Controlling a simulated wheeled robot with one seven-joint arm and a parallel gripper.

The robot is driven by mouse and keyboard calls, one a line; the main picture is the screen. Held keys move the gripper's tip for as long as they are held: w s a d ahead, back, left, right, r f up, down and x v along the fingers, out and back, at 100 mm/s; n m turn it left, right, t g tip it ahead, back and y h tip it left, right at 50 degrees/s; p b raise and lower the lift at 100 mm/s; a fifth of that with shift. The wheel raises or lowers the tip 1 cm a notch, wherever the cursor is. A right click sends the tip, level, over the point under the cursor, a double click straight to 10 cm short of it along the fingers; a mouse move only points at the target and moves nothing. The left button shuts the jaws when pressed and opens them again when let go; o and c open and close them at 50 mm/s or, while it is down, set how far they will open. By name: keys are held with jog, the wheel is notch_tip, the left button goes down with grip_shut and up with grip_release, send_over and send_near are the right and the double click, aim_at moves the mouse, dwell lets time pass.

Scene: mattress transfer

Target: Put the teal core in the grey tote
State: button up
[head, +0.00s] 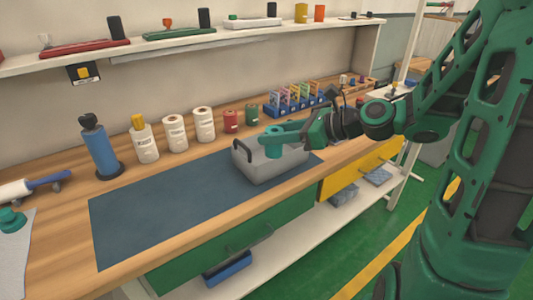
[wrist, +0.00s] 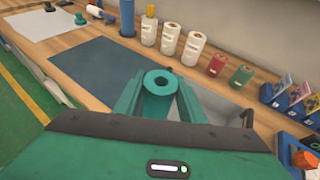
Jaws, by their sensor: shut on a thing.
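The teal core (wrist: 159,98) is a hollow upright cylinder between the fingers of my gripper (wrist: 158,95) in the wrist view. My gripper is shut on it. In the head view the teal core (head: 275,148) shows over the grey tote (head: 264,171), with its lower part hidden behind the tote's near wall. The grey tote stands on the right end of the dark blue mat and has a dark handle on its left end. My gripper (head: 275,135) is over the tote's opening. I cannot tell whether the core touches the tote floor.
The dark blue mat (head: 150,208) is clear left of the tote. White rolls (head: 204,123), a red spool (head: 231,121) and a green spool (head: 252,114) stand behind it. A blue rack (head: 296,100) of colored items stands behind right. A blue tool (head: 98,146) stands at the left.

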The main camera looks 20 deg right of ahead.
jog(key=shift+w+d+f, duration=0.45)
jog(key=shift+w+f, duration=1.35)
jog(key=shift+w, duration=0.1)
jog(key=shift+w+d+f, duration=0.5)
jog(key=shift+w+f, duration=1.35)
jog(key=shift+w, duration=0.05)
jog(key=shift+w+d+f, duration=0.45)
jog(key=shift+w+f, duration=1.35)
jog(key=shift+w, duration=0.1)
jog(key=o, duration=1.1)
jog(key=shift+f, duration=0.1)
jog(key=v, duration=1.2)
jog(key=shift+w, duration=0.1)
